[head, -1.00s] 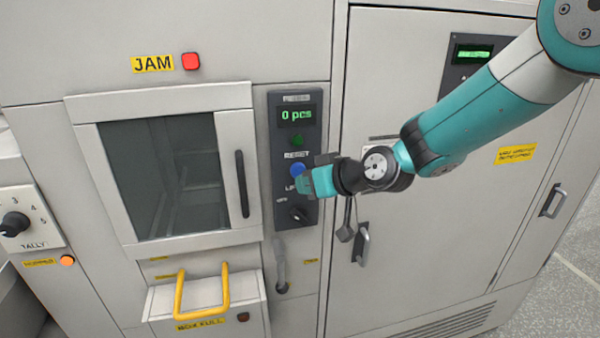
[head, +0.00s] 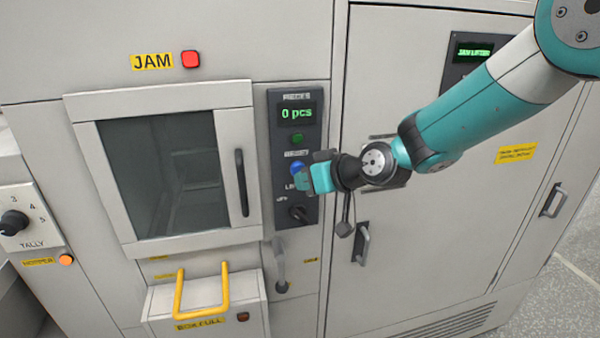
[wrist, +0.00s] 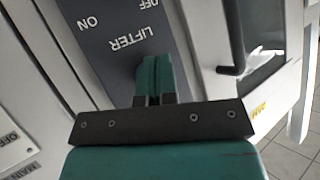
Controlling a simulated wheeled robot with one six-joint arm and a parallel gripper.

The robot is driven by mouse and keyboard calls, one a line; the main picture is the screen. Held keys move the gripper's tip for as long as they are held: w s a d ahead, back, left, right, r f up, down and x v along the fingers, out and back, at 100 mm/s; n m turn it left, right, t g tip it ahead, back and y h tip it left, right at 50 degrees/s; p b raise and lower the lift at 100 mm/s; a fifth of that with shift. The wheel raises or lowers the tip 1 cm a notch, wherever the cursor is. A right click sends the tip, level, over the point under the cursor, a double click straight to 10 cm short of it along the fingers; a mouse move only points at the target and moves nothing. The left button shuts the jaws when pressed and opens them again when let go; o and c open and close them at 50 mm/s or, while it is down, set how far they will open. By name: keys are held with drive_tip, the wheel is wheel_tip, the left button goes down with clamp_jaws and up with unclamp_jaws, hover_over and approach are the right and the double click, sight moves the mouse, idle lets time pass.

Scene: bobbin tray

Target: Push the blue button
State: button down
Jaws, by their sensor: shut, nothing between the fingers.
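The blue button (head: 297,168) is on the dark control panel (head: 310,220), below the green button. My gripper (head: 301,180) is at the panel with its fingertips right at the button's lower edge and covers part of it. I cannot tell whether they touch. In the wrist view my gripper (wrist: 154,75) is shut and empty, its fingertips against the panel near the word LIFTER. The blue button is hidden behind the fingers there.
A green button (head: 298,139) sits just above, under a display (head: 297,114) reading 0 pcs. A dark rotary switch (head: 298,214) is below. The windowed door's handle (head: 242,184) stands out to the left. A red JAM lamp (head: 190,59) is at upper left.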

drive_tip(key=shift+w+a, duration=0.15)
drive_tip(key=shift+w, duration=0.3)
idle(0.7)
idle(0.4)
drive_tip(key=shift+s+d+b, duration=0.25)
drive_tip(key=shift+s+b, duration=0.35)
drive_tip(key=shift+s, duration=0.3)
drive_tip(key=shift+s+d+b, duration=0.25)
drive_tip(key=shift+s+b, duration=0.1)
drive_tip(key=shift+s, duration=0.45)
drive_tip(key=shift+s+d+b, duration=0.2)
drive_tip(key=shift+s+b, duration=0.2)
drive_tip(key=shift+s, duration=0.4)
drive_tip(key=shift+s+d+b, duration=0.25)
drive_tip(key=shift+s+b, duration=0.1)
drive_tip(key=shift+s, duration=0.45)
drive_tip(key=s+d+f+g+h+b, duration=0.1)
drive_tip(key=s+d, duration=0.3)
drive_tip(key=s, duration=0.4)
drive_tip(key=s+d+f+g+h+b, duration=0.2)
drive_tip(key=s+d, duration=0.3)
drive_tip(key=s, duration=0.4)
drive_tip(key=s+d+f+m+g+h+b, duration=0.1)
drive_tip(key=s+d+g+b, duration=0.3)
drive_tip(key=s, duration=0.5)
drive_tip(key=shift+d+f+h, duration=0.55)
drive_tip(key=shift+f+h, duration=0.05)
drive_tip(key=shift+h, duration=0.3)
